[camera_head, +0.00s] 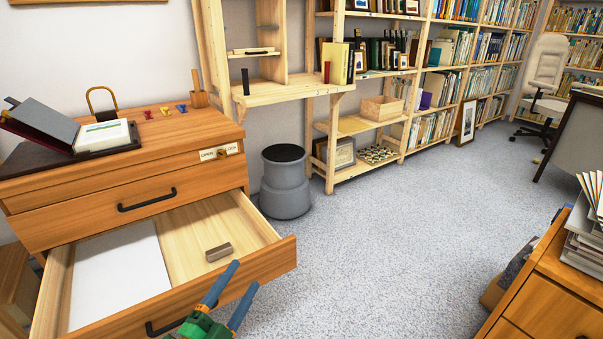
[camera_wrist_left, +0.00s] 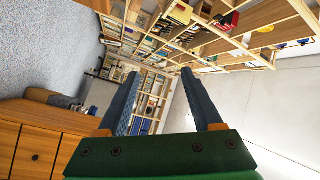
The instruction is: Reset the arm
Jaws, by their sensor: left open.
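My left gripper (camera_head: 230,290) shows at the bottom of the head view, in front of the open lower drawer's front edge. Its two blue fingers are apart with nothing between them. In the left wrist view the same gripper (camera_wrist_left: 158,95) is open and empty, with shelves and a wall far beyond the fingers. The open drawer (camera_head: 275,255) holds a white sheet (camera_head: 120,275) and a small grey-brown block (camera_head: 219,252). The fingers appear near the drawer front; whether they touch it cannot be told. My right gripper is not in view.
A wooden cabinet (camera_head: 90,200) carries a dark folder, a white box and a padlock-like item. A grey step stool (camera_head: 285,185) stands beside it. Bookshelves (camera_head: 440,90) line the back. Another wooden cabinet (camera_head: 550,290) is at lower right. The speckled floor between is clear.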

